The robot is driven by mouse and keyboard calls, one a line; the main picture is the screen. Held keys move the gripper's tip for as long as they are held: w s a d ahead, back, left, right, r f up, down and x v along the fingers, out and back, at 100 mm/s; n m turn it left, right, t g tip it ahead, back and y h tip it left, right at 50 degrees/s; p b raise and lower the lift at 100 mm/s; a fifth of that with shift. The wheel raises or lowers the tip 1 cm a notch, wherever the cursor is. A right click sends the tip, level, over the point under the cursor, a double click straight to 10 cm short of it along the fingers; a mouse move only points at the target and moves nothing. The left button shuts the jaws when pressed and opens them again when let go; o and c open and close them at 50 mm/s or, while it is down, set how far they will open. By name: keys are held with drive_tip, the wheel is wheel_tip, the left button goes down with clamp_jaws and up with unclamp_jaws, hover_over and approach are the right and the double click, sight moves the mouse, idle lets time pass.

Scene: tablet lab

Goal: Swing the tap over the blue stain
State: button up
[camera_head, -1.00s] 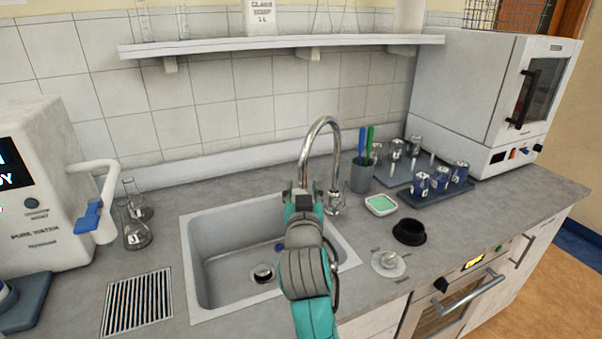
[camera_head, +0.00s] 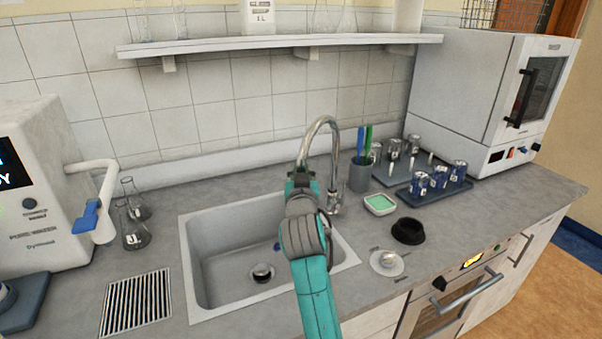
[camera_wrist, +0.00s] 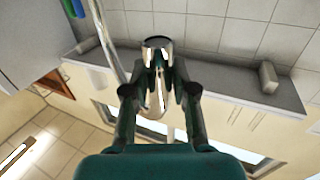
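The chrome gooseneck tap (camera_head: 322,121) rises behind the sink's right part, and its spout end comes down to my gripper (camera_head: 302,176). In the wrist view the spout end (camera_wrist: 156,44) sits between the two fingers of my gripper (camera_wrist: 160,72), which look closed in on it from both sides. A small dark blue stain (camera_head: 277,246) shows inside the sink basin, just left of my arm and partly covered by it. The spout's end is to the right of the stain in the picture and higher up.
The grey sink (camera_head: 212,262) has a drain (camera_head: 262,273) near its front. Right of the tap stand a pen cup (camera_head: 360,177), a green dish (camera_head: 380,204) and a black bowl (camera_head: 408,231). Glass flasks (camera_head: 134,232) and the water machine (camera_head: 38,185) stand left.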

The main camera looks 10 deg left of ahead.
clamp_jaws()
drive_tip(key=shift+a, duration=0.1)
